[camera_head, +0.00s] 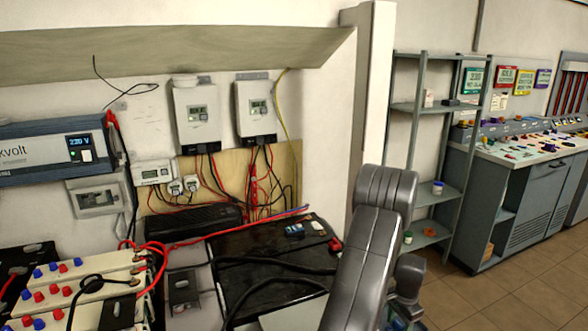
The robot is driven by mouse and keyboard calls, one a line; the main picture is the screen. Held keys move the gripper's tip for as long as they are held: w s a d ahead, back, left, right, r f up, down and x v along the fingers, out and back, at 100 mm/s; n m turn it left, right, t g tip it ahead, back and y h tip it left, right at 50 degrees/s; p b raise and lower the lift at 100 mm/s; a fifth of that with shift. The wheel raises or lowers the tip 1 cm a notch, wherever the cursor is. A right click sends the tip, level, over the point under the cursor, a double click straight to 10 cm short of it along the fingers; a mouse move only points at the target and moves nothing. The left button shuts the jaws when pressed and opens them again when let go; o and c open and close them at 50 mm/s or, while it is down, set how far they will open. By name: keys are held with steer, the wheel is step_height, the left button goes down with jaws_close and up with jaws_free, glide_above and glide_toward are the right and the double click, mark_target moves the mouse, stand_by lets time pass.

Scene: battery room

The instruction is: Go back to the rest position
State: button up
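My arm rises from the bottom of the view, right of centre, as dark grey metal links in front of the black battery case. The end of the arm is not clearly visible, and I cannot make out my gripper's fingers in this view. No object shows as held. The arm links hide the right edge of the black battery case (265,255) and part of the floor behind.
White batteries (90,285) with red and blue caps stand at lower left. Loose black and red cables cross the black case. Wall units (197,115) hang behind. A grey shelf (420,108) and a control desk (530,190) stand right, with clear tiled floor before them.

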steer(key=shift+r, duration=1.65)
